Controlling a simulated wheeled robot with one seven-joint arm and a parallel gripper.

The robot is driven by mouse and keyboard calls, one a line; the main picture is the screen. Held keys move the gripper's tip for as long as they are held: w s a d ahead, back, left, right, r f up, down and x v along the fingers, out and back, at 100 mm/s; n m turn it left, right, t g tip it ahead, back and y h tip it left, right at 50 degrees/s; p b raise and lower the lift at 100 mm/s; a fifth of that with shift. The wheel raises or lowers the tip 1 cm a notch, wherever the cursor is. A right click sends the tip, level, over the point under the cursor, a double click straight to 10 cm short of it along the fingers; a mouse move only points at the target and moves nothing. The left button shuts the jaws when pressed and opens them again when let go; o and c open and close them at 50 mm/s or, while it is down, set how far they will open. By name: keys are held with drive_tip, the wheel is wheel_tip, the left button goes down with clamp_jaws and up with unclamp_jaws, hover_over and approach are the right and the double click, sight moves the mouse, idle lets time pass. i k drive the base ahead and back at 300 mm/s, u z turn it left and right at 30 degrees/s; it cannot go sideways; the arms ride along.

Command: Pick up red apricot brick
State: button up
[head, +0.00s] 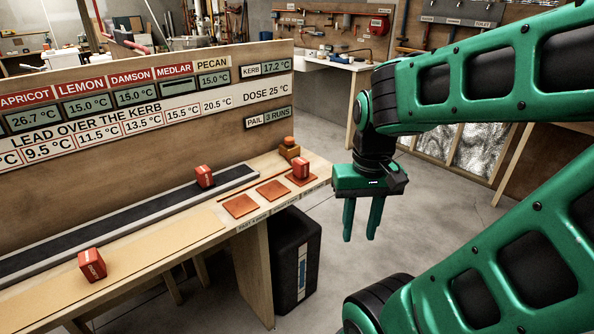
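Three small red bricks with pale lettering stand on the workbench; the lettering is too small to tell which one is apricot. One red brick (92,265) is at the front left on the tan strip. A second red brick (205,177) is on the dark belt. A third red brick (300,168) is on the rightmost orange-brown pad at the bench's right end. My gripper (361,237) hangs in the air to the right of the bench, fingers pointing down and apart, with nothing between them. It is apart from all the bricks.
Two empty orange-brown pads (256,198) lie left of the third brick. An orange-brown knobbed object (289,148) stands behind it. A board (130,120) with temperature displays rises along the bench's back. A black bin (292,262) stands under the bench end. Floor right of it is open.

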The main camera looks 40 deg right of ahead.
sight(301, 166)
drive_tip(key=u, duration=0.05)
drive_tip(key=i, duration=1)
drive_tip(key=z, duration=0.05)
